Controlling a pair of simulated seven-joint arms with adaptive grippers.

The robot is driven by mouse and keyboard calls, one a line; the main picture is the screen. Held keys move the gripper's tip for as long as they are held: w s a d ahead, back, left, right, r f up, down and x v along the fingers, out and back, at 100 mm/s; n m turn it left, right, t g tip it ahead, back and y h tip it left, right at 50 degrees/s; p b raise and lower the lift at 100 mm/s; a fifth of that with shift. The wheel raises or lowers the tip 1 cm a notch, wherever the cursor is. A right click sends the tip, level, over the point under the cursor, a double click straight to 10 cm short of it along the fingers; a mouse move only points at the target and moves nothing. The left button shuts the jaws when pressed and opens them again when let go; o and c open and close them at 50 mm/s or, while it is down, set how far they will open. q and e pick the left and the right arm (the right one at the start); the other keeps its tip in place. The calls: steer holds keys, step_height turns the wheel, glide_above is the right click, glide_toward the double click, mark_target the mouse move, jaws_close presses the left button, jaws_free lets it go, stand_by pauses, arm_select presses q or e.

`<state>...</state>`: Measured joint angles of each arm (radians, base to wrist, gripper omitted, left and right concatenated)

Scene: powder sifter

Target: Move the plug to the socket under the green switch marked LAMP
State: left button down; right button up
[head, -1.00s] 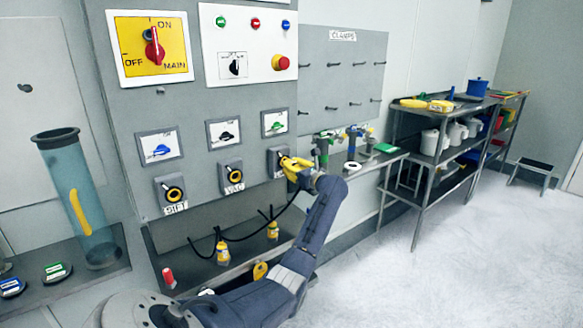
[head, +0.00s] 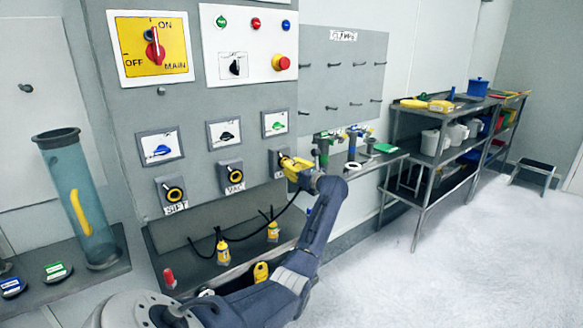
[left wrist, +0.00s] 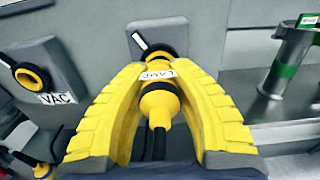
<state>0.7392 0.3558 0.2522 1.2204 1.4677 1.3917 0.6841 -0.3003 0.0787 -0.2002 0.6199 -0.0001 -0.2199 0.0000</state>
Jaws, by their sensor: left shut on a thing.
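The green switch (head: 275,124) is the rightmost of three switches on the grey panel. The LAMP socket (head: 276,161) is below it, partly hidden by my left gripper (head: 285,161). In the left wrist view, my yellow fingers (left wrist: 158,98) are shut on the yellow plug (left wrist: 157,104), with its black cable hanging down. The socket's dark ring (left wrist: 152,53) and the LAMP label (left wrist: 158,75) are just beyond the plug. I cannot tell whether the plug is inside the socket. My right gripper is out of view.
The VAC socket (head: 231,178) and SIFT socket (head: 173,191) are to the left. Other yellow plugs (head: 223,252) with black cables stand on the ledge below. A clamp shelf (head: 385,158) is close on the right. A clear tube (head: 85,200) stands far left.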

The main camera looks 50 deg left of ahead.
arm_select(q)
steer(key=shift+a, duration=0.95)
stand_by(0.6)
steer(key=c, duration=1.2)
jaws_free()
steer(key=shift+d, duration=0.1)
